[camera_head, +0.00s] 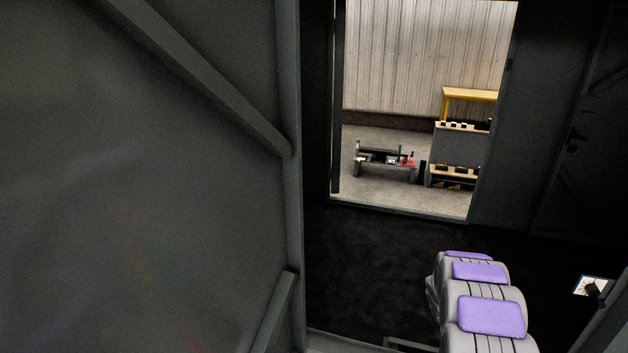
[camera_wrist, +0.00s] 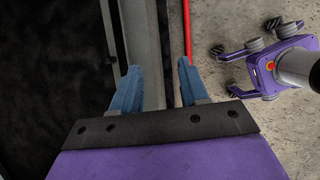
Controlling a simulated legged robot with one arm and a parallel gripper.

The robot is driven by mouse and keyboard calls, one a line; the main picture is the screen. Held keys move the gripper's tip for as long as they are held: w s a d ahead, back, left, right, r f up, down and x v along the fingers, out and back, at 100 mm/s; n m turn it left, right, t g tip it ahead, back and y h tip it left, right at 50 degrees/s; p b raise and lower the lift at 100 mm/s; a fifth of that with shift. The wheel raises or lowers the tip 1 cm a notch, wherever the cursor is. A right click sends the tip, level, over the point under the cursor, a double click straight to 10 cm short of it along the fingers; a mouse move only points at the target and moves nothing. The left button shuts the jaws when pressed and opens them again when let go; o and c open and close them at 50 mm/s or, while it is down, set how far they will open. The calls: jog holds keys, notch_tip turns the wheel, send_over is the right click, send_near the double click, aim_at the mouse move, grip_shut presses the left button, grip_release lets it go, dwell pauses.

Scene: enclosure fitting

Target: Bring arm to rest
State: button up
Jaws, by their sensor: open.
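My gripper (camera_wrist: 157,72) shows in the wrist view with its two blue fingers apart. Nothing is between the fingertips. It hangs above a grey sill or frame strip (camera_wrist: 141,32) that runs between dark floor and concrete. A thin red bar (camera_wrist: 187,28) shows just beyond the right fingertip; I cannot tell whether they touch. In the head view the gripper cannot be made out.
A large grey braced panel (camera_head: 150,190) fills the left of the head view. An open doorway shows a concrete floor (camera_head: 390,197), a low bench (camera_head: 384,164) with small items, and a shelf unit (camera_head: 460,148). Dark floor (camera_head: 370,265) lies clear before it.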

jog(key=s+a+r+m+y+b, duration=0.1)
jog(key=s+a+r+m, duration=0.4)
jog(key=a+r, duration=0.4)
jog(key=s+a+r+m+b, duration=0.2)
jog(key=s+a+r+m, duration=0.1)
jog(key=s+a+r, duration=0.65)
jog(key=s+a+r+m+y+b, duration=0.1)
jog(key=s+a+r+m, duration=0.1)
jog(key=s+a, duration=0.4)
jog(key=s+a+r+m+y, duration=0.2)
jog(key=s+a, duration=0.5)
jog(key=s, duration=0.6)
jog(key=shift+s+r+m+g+b, duration=0.4)
jog(key=shift+r+m, duration=0.45)
jog(key=shift+m, duration=0.25)
jog(key=shift+a, duration=0.1)
